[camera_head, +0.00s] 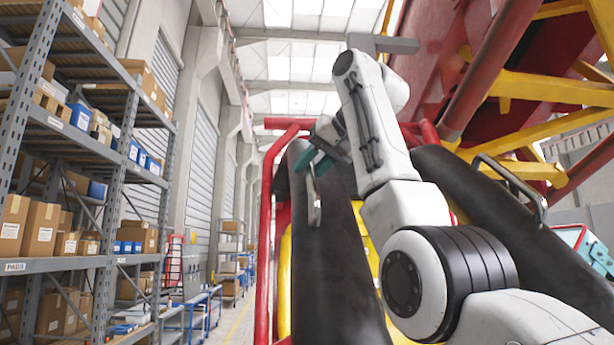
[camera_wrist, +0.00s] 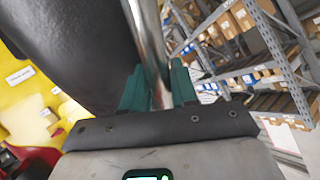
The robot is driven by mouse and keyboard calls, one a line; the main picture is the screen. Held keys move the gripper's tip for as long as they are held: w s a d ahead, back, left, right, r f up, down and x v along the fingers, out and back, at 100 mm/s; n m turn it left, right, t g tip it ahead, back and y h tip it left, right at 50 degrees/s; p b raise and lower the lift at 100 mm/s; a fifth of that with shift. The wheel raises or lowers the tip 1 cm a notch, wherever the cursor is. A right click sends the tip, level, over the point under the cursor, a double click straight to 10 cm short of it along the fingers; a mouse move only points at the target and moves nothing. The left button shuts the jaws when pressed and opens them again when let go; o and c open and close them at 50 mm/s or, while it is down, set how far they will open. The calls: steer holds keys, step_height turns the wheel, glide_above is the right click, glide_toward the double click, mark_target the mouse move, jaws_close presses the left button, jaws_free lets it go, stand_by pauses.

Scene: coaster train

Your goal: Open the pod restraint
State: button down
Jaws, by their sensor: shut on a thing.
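The pod restraint (camera_head: 338,255) is a thick black padded bar that stands tilted in front of the seat; its padding also fills the left of the wrist view (camera_wrist: 72,45). A silver metal handle (camera_head: 314,200) is fixed to its side. My gripper (camera_head: 312,165) has green fingertips and is shut on this handle near its upper end. In the wrist view the handle tube (camera_wrist: 150,45) runs between the two green fingers (camera_wrist: 158,88). A second black restraint (camera_head: 500,245) with its own silver handle (camera_head: 515,185) is at the right, partly behind my arm.
Red tube frame (camera_head: 268,230) and yellow seat shell (camera_head: 285,285) surround the restraint. Red and yellow steel structure (camera_head: 540,85) hangs at upper right. Shelves with boxes (camera_head: 75,180) stand at left. An open floor aisle (camera_head: 235,325) lies between the shelves and the pod.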

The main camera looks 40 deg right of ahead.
steer(key=shift+r, duration=0.1)
steer(key=c, duration=1)
jaws_free()
steer(key=v, duration=1)
steer(key=shift+s+r, duration=0.2)
steer(key=shift+s, duration=0.1)
steer(key=shift+d, duration=0.1)
